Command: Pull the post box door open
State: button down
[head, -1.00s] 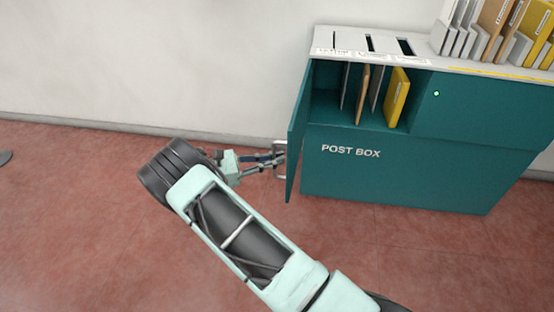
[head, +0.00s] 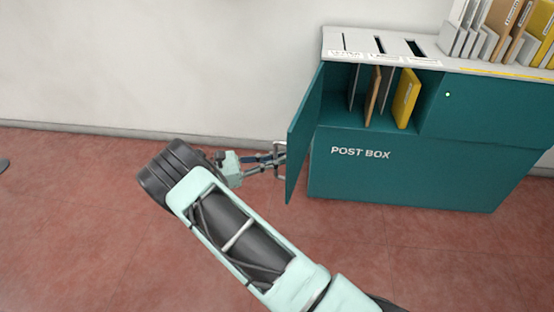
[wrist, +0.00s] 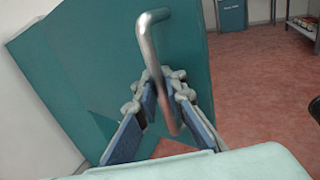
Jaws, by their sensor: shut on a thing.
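The teal post box (head: 400,180) stands against the wall at the right in the head view. Its door (head: 303,135) is swung open on the left side, showing the compartment inside. My gripper (head: 278,158) is at the door's outer face, shut on the metal door handle (head: 280,170). In the wrist view the handle (wrist: 152,50) is a bent silver bar passing between the fingers of my gripper (wrist: 160,88), in front of the teal door (wrist: 90,60). The fingers partly hide the handle's lower part.
Several upright parcels, including a yellow one (head: 407,98), stand in the open compartment. The white top (head: 360,42) has slots, with folders in a rack (head: 480,45) at right.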

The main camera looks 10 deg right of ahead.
jog(key=shift+s+a+f, duration=0.1)
jog(key=shift+s+a, duration=0.15)
jog(key=shift+a, duration=0.05)
jog(key=c, duration=2.1)
grip_release()
jog(key=shift+o, duration=0.4)
jog(key=shift+w, duration=0.1)
jog(key=s+a, duration=0.2)
jog(key=a, duration=0.9)
jog(key=shift+a, duration=0.35)
